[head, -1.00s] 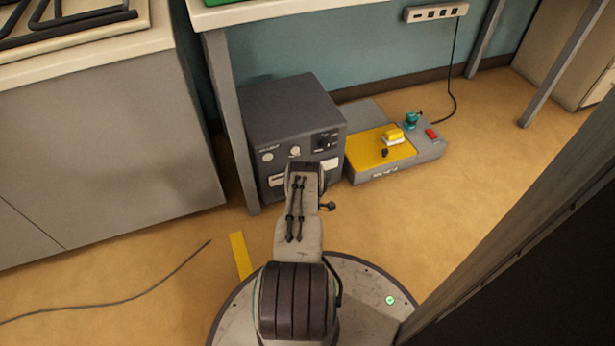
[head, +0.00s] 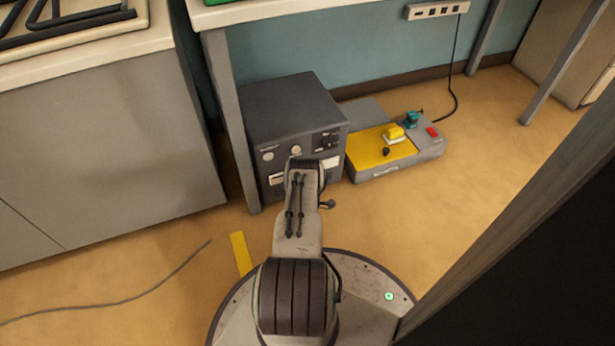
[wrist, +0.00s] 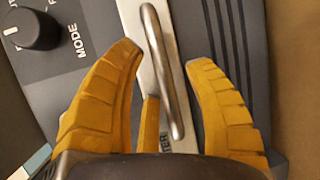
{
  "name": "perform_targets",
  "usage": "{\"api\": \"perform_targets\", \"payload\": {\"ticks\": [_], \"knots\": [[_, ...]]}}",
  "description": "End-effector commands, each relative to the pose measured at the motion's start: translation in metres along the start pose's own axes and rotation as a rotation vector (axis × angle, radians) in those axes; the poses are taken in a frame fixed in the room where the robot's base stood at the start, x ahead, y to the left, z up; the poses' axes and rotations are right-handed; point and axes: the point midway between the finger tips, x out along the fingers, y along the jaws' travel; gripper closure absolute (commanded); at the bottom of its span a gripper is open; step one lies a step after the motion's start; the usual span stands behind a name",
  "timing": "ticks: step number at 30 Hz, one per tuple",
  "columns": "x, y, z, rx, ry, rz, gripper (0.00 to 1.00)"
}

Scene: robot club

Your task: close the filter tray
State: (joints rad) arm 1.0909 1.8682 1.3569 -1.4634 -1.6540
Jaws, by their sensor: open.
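The filter tray shows as a pale front strip (wrist: 180,40) with a metal bar handle (wrist: 160,70) in the wrist view; part of its label reads "TER". I cannot tell whether either finger touches the bar. In the head view the tray front (head: 277,179) is a pale strip low on the dark grey box (head: 290,108). My arm covers its middle and hides my gripper there. How far out the tray stands is unclear.
A mode knob (wrist: 33,29) sits beside the tray in the wrist view. A grey and yellow device (head: 375,160) stands right of the box. A table leg (head: 237,130) and grey cabinet (head: 100,140) are left. A cable (head: 120,300) lies on the floor.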

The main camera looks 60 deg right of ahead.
Motion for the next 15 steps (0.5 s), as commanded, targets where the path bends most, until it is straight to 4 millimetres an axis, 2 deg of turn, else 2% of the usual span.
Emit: {"api": "perform_targets", "payload": {"ticks": [8, 15], "knots": [[-0.002, 0.014, 0.001, 0.000, 0.000, 0.001, 0.53], [-0.007, 0.047, 0.004, 0.000, -0.001, 0.009, 0.53]]}}
